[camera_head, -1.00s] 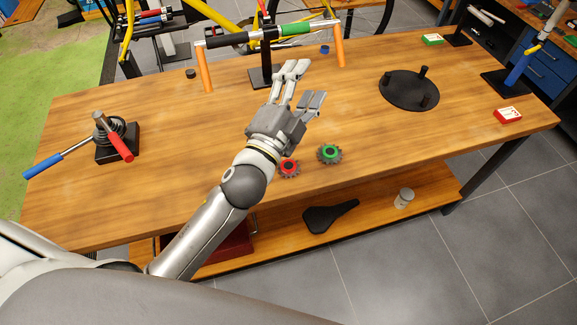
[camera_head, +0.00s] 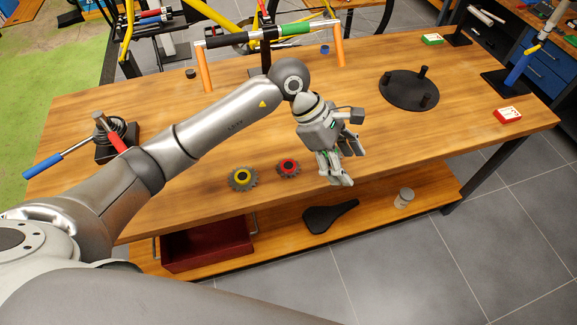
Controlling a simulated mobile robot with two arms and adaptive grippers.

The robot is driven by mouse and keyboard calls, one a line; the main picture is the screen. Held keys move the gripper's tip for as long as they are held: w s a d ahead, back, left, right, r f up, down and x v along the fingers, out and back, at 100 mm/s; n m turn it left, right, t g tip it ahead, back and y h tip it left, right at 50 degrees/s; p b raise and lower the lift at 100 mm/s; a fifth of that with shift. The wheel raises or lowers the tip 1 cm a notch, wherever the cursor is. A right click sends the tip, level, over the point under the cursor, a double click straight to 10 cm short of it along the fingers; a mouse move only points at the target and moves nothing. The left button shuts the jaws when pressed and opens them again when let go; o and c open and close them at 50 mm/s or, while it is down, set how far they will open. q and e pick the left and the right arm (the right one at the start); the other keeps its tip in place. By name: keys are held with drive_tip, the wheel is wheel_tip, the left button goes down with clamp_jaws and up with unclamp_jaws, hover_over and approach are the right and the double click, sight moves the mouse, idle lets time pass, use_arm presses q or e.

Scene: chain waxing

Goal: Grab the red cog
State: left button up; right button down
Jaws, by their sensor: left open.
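The red cog (camera_head: 288,168) lies flat near the front edge of the wooden workbench (camera_head: 215,205). It is a dark toothed wheel with a red centre. A yellow-centred cog (camera_head: 243,179) lies just left of it. My left gripper (camera_head: 345,172) is open and points down over the bench, to the right of the red cog and apart from it. The green-centred cog is hidden behind this gripper. My right gripper is not in view.
A stand with orange posts (camera_head: 205,72) and a green-and-black bar (camera_head: 260,38) is at the back. A black round base with pegs (camera_head: 409,90) stands at right. Red (camera_head: 508,115) and green (camera_head: 432,39) boxes lie farther right. A saddle (camera_head: 330,215) sits on the lower shelf.

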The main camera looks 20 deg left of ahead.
use_arm(q)
drive_tip(key=w+a+y, duration=0.4)
drive_tip(key=a+y, duration=0.3)
drive_tip(key=a, duration=0.6)
drive_tip(key=p, duration=0.1)
hover_over(288, 165)
drive_tip(key=shift+m, duration=0.3)
drive_tip(key=f, duration=0.6)
drive_tip(key=shift+w+a, duration=0.1)
drive_tip(key=shift+w, duration=0.2)
drive_tip(key=f, duration=0.1)
drive_tip(key=f+p, duration=0.1)
drive_tip(key=f, duration=0.1)
drive_tip(key=f+p, duration=0.1)
drive_tip(key=shift+s+f, duration=0.3)
drive_tip(key=shift+f, duration=0.3)
drive_tip(key=shift+c, duration=0.4)
drive_tip(key=c, duration=0.6)
drive_tip(key=shift+o, duration=0.2)
